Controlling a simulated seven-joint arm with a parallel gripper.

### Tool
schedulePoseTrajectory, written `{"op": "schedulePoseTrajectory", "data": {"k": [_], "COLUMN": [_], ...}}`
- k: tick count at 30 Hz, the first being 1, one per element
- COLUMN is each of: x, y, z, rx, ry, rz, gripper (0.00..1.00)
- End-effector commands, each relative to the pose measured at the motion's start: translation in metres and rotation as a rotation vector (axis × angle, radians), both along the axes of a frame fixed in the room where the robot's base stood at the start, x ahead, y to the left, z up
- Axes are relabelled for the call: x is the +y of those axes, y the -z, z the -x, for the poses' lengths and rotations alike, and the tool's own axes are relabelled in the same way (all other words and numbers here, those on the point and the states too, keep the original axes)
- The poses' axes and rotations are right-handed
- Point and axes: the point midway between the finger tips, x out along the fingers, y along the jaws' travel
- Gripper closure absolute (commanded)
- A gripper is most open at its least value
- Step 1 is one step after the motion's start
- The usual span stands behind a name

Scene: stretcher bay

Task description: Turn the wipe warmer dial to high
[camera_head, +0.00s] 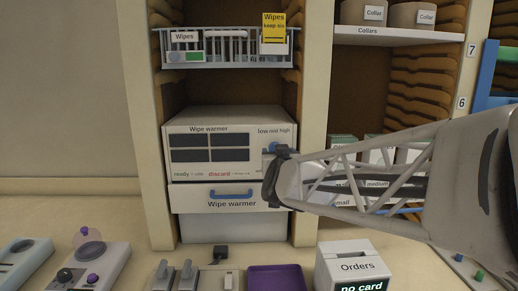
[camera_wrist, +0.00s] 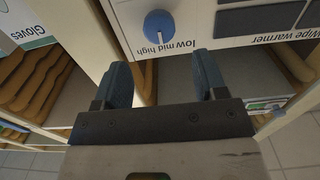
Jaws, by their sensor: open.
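The wipe warmer (camera_head: 230,143) is a white box on a shelf with four dark panels and "low mid high" printed at its upper right. Its round blue dial (camera_wrist: 160,27) shows in the wrist view, upside down, beside those words. A pale mark on the dial points down in that view, towards the printed words; I cannot tell exactly which setting it meets. In the head view the dial (camera_head: 273,146) is partly hidden by my gripper (camera_head: 274,165). In the wrist view my gripper (camera_wrist: 162,72) is open and empty, its blue fingertips apart from the dial, which lies ahead of the gap.
A drawer (camera_head: 230,198) with a blue handle is below the warmer. A wire basket (camera_head: 225,60) of wipes hangs above. A shelf post (camera_head: 312,90) stands close right of the warmer. An orders box (camera_head: 350,262) and purple tray (camera_head: 277,279) are on the counter.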

Motion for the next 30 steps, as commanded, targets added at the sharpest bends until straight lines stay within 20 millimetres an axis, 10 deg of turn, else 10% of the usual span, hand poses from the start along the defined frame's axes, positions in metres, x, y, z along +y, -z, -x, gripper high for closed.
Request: {"op": "schedulePoseTrajectory", "data": {"k": [17, 30], "x": [0.0, 0.0], "y": [0.003, 0.004], "z": [-0.004, -0.044], "rx": [-0.003, -0.002], "ry": [0.0, 0.0], "rz": [0.0, 0.0], "gripper": [0.35, 0.35]}}
